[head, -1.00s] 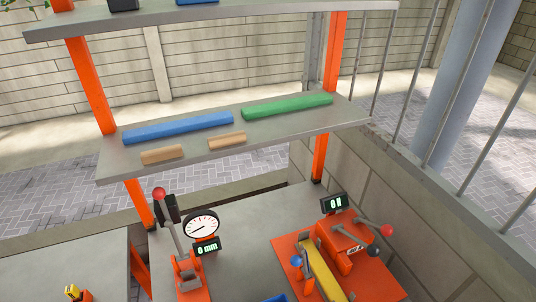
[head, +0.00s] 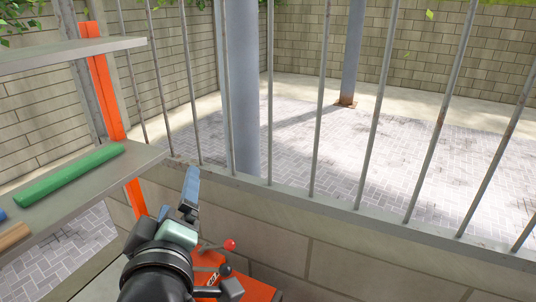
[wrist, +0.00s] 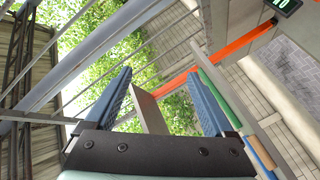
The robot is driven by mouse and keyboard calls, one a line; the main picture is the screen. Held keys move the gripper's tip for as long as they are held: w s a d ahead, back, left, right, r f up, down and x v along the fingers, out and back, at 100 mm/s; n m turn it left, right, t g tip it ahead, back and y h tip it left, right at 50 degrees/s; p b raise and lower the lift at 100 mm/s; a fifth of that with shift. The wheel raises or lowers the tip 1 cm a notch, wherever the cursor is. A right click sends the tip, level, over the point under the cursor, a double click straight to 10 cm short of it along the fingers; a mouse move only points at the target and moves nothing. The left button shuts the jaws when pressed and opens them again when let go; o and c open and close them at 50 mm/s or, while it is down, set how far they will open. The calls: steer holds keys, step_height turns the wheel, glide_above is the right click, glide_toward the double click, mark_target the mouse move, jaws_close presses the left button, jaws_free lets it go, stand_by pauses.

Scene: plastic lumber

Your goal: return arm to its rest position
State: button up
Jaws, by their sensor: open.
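My gripper (head: 190,190) shows in the lower middle of the head view, its blue fingers pointing up in front of the low wall and railing. In the wrist view my gripper (wrist: 160,85) has its two blue fingers wide apart, with nothing held between them. A grey shelf edge and leaves show in the gap behind. My dark wrist hides part of the orange machine (head: 262,289) below it.
A grey shelf (head: 105,190) on an orange post (head: 103,80) stands at the left. It carries a green bar (head: 70,175), a blue bar (head: 3,215) and a wooden piece (head: 14,236). A metal railing (head: 320,110) tops the block wall (head: 340,262) at the right.

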steer(key=s+d+r+m+t+h, duration=0.1)
steer(key=s+d+r+m+t, duration=0.2)
steer(key=r, duration=0.6)
steer(key=s+d+r+m+t+h+b, duration=0.1)
steer(key=s+d+r+m+t, duration=0.3)
steer(key=d+r, duration=0.3)
steer(key=s+d+r+m+t+h, duration=0.1)
steer(key=s+d+r+m+t, duration=0.2)
steer(key=r, duration=0.8)
steer(key=d+m+t, duration=0.1)
steer(key=d+m, duration=0.1)
steer(key=shift+s+d+m+h, duration=0.15)
steer(key=shift+s+m+h, duration=0.2)
steer(key=shift+m+h, duration=0.05)
